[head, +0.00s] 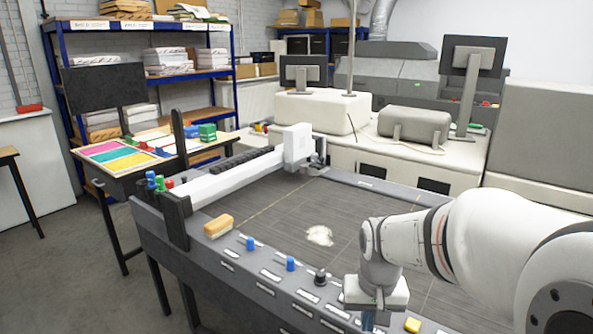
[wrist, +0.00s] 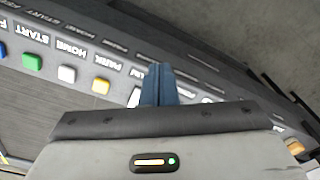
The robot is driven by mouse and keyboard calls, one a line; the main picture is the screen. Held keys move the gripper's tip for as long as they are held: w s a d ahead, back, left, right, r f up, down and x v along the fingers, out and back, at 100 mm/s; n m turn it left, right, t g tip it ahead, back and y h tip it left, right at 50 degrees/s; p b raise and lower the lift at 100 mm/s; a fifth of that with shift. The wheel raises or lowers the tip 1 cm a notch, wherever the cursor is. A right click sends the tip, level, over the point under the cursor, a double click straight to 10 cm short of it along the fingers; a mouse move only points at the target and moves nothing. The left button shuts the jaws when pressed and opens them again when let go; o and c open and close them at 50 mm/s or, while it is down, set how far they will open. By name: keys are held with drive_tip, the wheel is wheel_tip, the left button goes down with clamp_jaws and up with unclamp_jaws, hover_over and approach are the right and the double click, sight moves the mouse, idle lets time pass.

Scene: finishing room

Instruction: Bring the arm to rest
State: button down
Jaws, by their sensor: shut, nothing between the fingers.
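My gripper (head: 369,321) hangs at the lower right of the head view, at the end of my white arm, above the front panel of the grey machine table (head: 230,255). In the wrist view, its two blue-grey fingers (wrist: 160,85) are together, with nothing between them. They point over a labelled row of buttons. A white button (wrist: 134,97) is partly hidden behind the fingers. Whether the fingertips touch the panel cannot be told.
Beside the fingers are a yellow button (wrist: 101,86), white button (wrist: 68,74) and green button (wrist: 33,61). Blue knobs (head: 290,263) and a black knob (head: 320,276) stand up from the panel. A tan block (head: 218,227), white patch (head: 319,236) and gantry (head: 230,176) lie left.

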drive_tip(key=s+d+r+t, duration=0.1)
drive_tip(key=s+r, duration=0.4)
drive_tip(key=s, duration=0.5)
drive_tip(key=shift+s+n+t, duration=0.4)
drive_tip(key=shift+t, duration=0.3)
